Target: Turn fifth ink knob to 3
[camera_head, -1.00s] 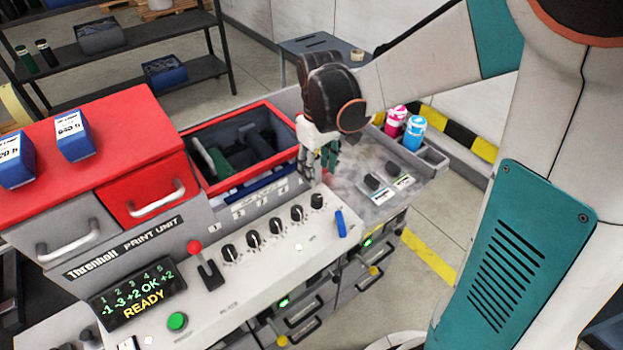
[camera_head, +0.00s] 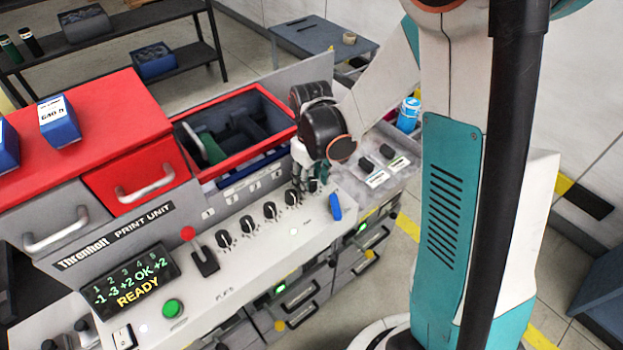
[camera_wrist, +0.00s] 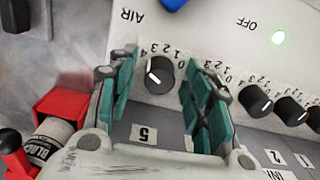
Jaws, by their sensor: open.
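The fifth ink knob (camera_wrist: 160,73) is a round black knob with a white pointer line, above an upside-down label "5" (camera_wrist: 144,134) in the wrist view. Its pointer slants toward the lower left of that picture; the small scale digits around it are partly hidden. My gripper (camera_wrist: 162,96) is open, its teal-padded fingers on either side of the knob, with gaps visible. In the head view my gripper (camera_head: 311,186) is at the far right end of the knob row and mostly hides this knob. The display (camera_head: 130,280) reads +2 under 5, and READY.
The fourth knob (camera_head: 293,198) is close beside my gripper. A blue lever (camera_head: 335,207) stands just right of it. A red-topped black lever (camera_head: 203,255) and green button (camera_head: 173,308) are farther left. An open red-rimmed drawer (camera_head: 240,172) lies behind.

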